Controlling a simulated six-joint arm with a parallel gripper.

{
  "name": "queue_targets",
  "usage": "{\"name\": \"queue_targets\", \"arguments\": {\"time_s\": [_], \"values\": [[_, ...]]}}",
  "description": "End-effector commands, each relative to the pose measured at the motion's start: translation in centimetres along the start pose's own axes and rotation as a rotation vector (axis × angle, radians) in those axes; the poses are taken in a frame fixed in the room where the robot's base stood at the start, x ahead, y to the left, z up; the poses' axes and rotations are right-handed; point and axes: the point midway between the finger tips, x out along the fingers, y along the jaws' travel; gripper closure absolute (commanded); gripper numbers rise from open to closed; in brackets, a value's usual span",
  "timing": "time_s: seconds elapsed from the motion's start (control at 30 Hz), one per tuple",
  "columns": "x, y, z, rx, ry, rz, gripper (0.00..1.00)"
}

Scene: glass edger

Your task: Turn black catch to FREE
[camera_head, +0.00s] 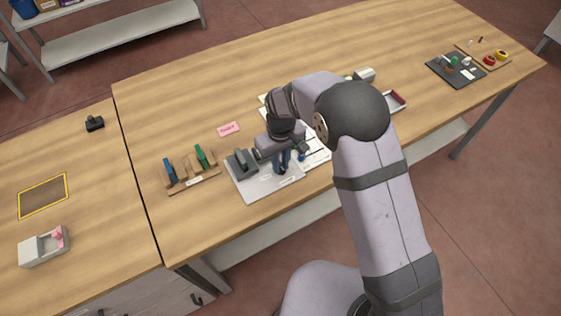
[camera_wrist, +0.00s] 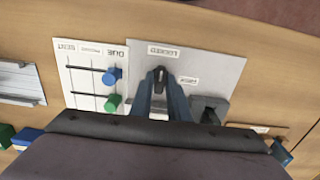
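A pale grey plate (camera_head: 251,188) lies near the front edge of the table; it also shows in the wrist view (camera_wrist: 222,66). In the wrist view, the black catch (camera_wrist: 159,74) stands on this plate, its visible end pointing towards the LOCKED label (camera_wrist: 163,51). The FREE label (camera_wrist: 188,80) is to its right. My gripper (camera_wrist: 159,82) reaches down over the plate, with one blue-grey finger on each side of the catch. Whether the fingers press on it cannot be told. In the head view my gripper (camera_head: 282,165) and arm hide the catch.
A dark grey block (camera_head: 241,163) stands on the plate, close to my gripper. A white board with a blue knob (camera_wrist: 111,76) and a green knob (camera_wrist: 112,103) adjoins it. A wooden rack (camera_head: 193,181) and a pink note (camera_head: 228,129) lie left of my gripper.

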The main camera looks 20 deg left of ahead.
Motion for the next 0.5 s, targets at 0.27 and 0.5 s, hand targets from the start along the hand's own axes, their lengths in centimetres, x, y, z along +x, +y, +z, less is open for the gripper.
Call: {"name": "queue_targets", "arguments": {"time_s": [0.27, 0.5], "values": [[-0.04, -0.01, 0.00, 0.003, 0.000, 0.000, 1.00], [-0.03, -0.01, -0.01, 0.052, 0.000, 0.000, 1.00]]}}
